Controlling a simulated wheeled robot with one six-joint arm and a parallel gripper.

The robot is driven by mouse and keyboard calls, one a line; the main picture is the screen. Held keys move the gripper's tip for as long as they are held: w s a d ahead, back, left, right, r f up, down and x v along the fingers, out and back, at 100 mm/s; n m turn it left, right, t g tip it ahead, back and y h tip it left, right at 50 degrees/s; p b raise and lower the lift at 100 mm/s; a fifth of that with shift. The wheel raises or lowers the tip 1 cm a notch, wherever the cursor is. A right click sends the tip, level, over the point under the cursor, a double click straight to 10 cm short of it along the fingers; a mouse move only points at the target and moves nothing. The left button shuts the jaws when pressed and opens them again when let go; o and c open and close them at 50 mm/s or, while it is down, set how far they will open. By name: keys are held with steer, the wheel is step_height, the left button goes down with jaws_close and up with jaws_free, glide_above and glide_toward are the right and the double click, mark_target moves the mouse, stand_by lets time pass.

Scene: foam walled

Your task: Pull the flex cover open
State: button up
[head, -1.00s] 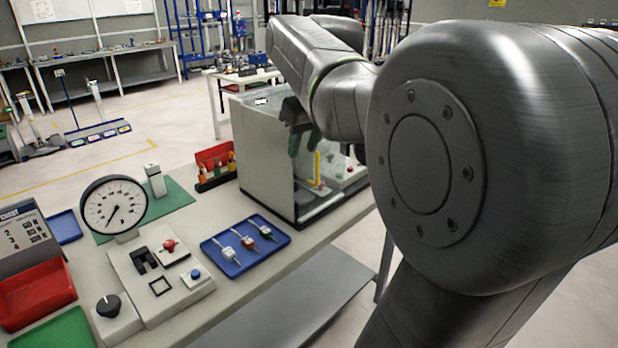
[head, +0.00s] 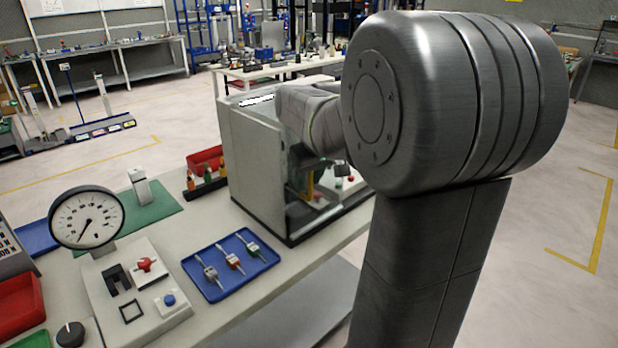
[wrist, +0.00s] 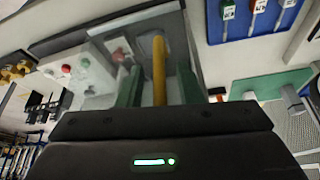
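The flex cover (head: 300,222) appears as a clear panel on the front of a grey box on the bench, in the head view. Its yellow upright handle (wrist: 159,62) stands out in the wrist view. My gripper (wrist: 159,80) has its two green fingers either side of this handle. A gap shows between the handle and each finger, so it looks open around the handle, not clamped. In the head view my arm reaches to the box's clear side, and the fingers are mostly hidden there. The cover appears shut.
A blue tray (head: 222,277) with several small tools lies in front of the box. A dial gauge (head: 87,217), a control panel (head: 135,290) and a red bin (head: 20,303) stand to the left. Open floor (head: 560,215) lies to the right.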

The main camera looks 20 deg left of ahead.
jaws_close()
steer(key=w+d+p, duration=0.2)
steer(key=w+d, duration=0.1)
steer(key=w, duration=0.5)
steer(key=w+d+p, duration=0.3)
steer(key=w+d, duration=0.1)
steer(key=w, duration=0.5)
jaws_free()
